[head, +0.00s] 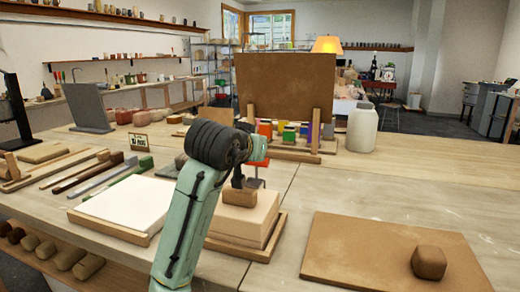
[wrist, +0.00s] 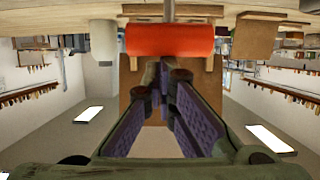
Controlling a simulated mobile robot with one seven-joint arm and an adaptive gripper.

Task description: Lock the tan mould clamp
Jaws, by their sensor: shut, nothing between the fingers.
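A tan block (head: 240,196) lies on the pale mould stack (head: 245,218) in the head view, with a dark upright piece just above it. It may be part of the tan mould clamp, but I cannot tell its lock state. My gripper's fingers (wrist: 166,78) are shut and empty in the wrist view, pointing level across the table. In the head view my arm largely hides them. An orange-red rounded piece (wrist: 170,40) fills the space just beyond the fingertips in the wrist view, which is upside down. I cannot tell whether they touch.
A large brown board (head: 285,85) stands between wooden posts behind several coloured blocks (head: 289,133). A white jar (head: 361,130) stands to its right. A brown board with a clay lump (head: 429,262) lies front right. A white slab (head: 130,205) lies left. The right middle tabletop is clear.

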